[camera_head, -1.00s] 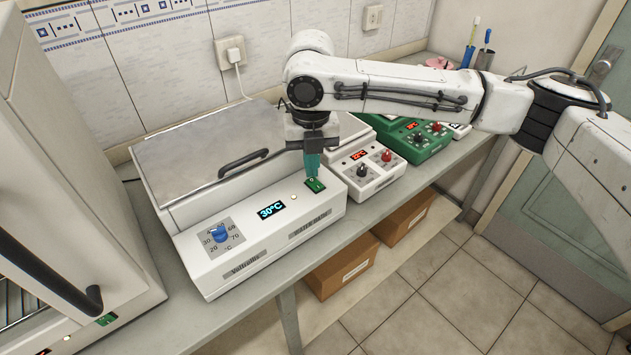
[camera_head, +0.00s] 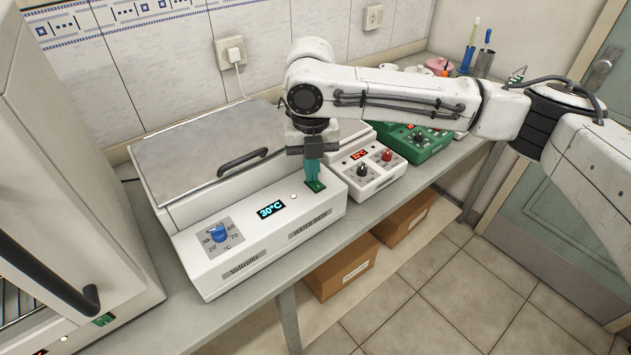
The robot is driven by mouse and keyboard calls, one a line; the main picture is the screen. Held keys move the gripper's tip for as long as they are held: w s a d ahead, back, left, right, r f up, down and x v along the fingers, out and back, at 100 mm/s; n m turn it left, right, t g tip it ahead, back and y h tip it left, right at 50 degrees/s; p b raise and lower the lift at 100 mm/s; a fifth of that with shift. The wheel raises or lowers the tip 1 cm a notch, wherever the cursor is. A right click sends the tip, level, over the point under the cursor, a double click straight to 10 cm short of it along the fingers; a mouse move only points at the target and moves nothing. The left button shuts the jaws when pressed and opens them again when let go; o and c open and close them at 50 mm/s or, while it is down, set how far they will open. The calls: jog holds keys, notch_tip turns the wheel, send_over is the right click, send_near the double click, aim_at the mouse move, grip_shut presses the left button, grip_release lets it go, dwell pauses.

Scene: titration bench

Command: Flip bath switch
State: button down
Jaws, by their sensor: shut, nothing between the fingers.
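The white water bath (camera_head: 222,268) stands on the bench with its grey metal lid (camera_head: 190,160) down. Its display (camera_head: 270,209) is lit and reads 30°C, and a small round lamp (camera_head: 294,196) sits beside it. A blue knob (camera_head: 219,233) is on the left of the front panel. The green bath switch (camera_head: 317,186) is at the panel's right end. My gripper (camera_head: 313,181) points down with its green fingers shut and empty, right at the switch. The fingers hide part of the switch, and I cannot tell whether they touch it or which way it is tipped.
A white heater unit (camera_head: 368,178) with knobs and a green unit (camera_head: 428,143) stand right of the bath. A large white appliance (camera_head: 60,130) with a dark handle stands at the left. Cardboard boxes (camera_head: 345,265) are below the bench.

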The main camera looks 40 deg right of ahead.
jog(key=shift+f, duration=0.25)
jog(key=shift+r, duration=0.15)
notch_tip(320, 180, up, 7)
jog(key=p, duration=0.6)
dwell(0.3)
dwell(0.5)
